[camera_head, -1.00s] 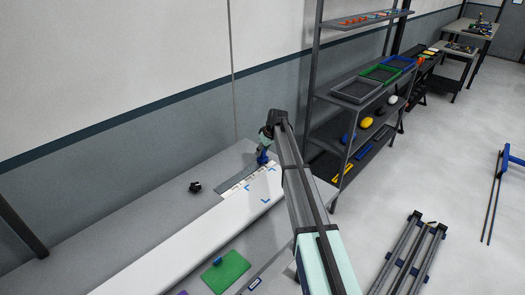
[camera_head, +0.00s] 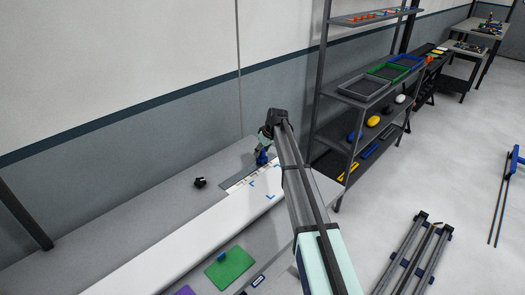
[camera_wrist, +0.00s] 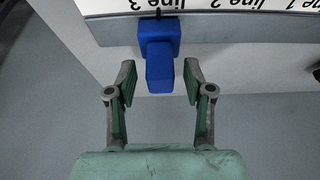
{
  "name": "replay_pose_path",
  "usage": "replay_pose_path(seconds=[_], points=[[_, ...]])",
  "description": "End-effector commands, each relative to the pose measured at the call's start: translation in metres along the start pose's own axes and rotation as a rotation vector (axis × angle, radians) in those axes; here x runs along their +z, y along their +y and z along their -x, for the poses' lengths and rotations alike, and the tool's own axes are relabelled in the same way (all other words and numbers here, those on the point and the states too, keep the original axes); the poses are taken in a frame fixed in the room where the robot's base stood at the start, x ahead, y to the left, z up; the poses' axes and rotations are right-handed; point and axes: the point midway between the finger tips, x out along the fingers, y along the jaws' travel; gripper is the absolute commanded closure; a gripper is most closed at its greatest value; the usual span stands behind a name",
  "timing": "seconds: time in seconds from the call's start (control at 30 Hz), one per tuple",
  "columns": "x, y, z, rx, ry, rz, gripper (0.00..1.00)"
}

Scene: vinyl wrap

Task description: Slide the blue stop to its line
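The blue stop (camera_wrist: 159,45) sits on the grey edge of a ruled strip (camera_wrist: 235,27) in the wrist view, its narrower block pointing toward my gripper. Printed labels read line 3, line 2 and line 1, upside down. My gripper (camera_wrist: 160,84) is open, with one finger on each side of the narrower block and a visible gap at both sides. In the head view the stop (camera_head: 262,158) shows under my gripper (camera_head: 264,144) at the bench's far end.
The bench (camera_head: 120,228) carries a white sheet (camera_head: 165,255), a small black object (camera_head: 200,182) and a green mat (camera_head: 230,266) with a blue piece on it. A shelf rack (camera_head: 326,100) with trays stands just beyond the bench end. A wall runs along the back.

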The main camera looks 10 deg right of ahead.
Motion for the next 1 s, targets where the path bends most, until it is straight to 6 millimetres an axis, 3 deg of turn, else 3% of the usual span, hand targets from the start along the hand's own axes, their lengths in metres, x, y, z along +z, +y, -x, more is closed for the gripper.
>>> replay_pose_path(seconds=[0.37,0.8,1.0], points=[[0.0,0.0,0.01,0.001,0.002,0.0,0.48],[0.0,0.0,0.086,0.002,0.003,0.0,0.48],[0.0,0.0,0.112,0.001,0.001,0.0,0.48]])
